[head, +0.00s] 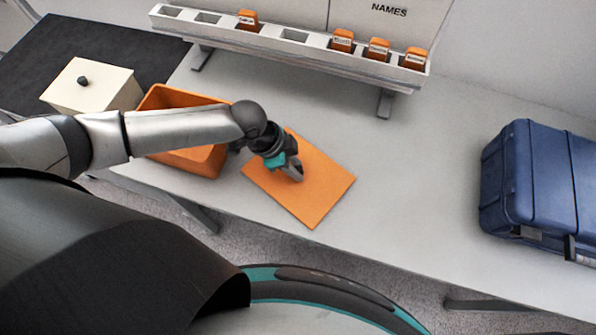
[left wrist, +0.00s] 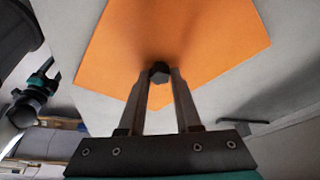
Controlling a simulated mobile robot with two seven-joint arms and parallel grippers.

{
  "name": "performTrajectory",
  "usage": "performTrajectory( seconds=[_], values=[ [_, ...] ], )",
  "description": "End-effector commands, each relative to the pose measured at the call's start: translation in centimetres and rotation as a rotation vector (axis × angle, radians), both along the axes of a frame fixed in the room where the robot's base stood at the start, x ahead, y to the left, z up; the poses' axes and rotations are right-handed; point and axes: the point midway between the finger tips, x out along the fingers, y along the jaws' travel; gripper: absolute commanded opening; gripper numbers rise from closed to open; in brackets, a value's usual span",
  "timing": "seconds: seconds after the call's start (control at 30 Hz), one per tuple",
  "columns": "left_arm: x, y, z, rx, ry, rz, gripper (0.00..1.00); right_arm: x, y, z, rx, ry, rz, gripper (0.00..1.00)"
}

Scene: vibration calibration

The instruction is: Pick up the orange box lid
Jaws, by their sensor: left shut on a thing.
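The orange box lid (head: 322,189) is a flat orange panel at the middle of the head view, over the grey table beside the open orange box (head: 205,160). My left gripper (head: 297,174) reaches down onto the lid. In the left wrist view the lid (left wrist: 190,35) fills the upper middle, and the two fingers (left wrist: 160,85) are closed on its dark knob (left wrist: 159,70). Whether the lid touches the table is hard to tell.
A cream box with a dark knob (head: 90,88) stands at the left on a dark surface. A white rack (head: 270,40) with several orange items stands at the back. A blue case (head: 545,185) is at the right. The table between lid and case is clear.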

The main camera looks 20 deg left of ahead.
Motion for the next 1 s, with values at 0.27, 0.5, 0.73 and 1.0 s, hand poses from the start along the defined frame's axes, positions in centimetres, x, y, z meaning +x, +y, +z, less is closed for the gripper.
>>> performTrajectory(
  seconds=[0.27, 0.5, 0.73, 1.0],
  values=[
    [0.0, 0.0, 0.0, 0.001, 0.000, 0.000, 0.00, -0.1, 0.0, 0.0, 0.000, 0.002, -0.001, 0.62],
    [0.0, 0.0, 0.0, 0.000, 0.000, 0.000, 0.00, -0.1, 0.0, 0.0, -0.001, 0.003, -0.001, 0.62],
    [0.0, 0.0, 0.2, 0.000, 0.000, 0.000, 0.00, -0.2, 0.0, 0.0, 0.000, 0.003, -0.002, 0.62],
    [0.1, 0.0, 2.8, -0.001, -0.002, -0.001, 0.00, -0.2, 0.0, 0.8, -0.001, 0.004, -0.002, 0.62]
  ],
)
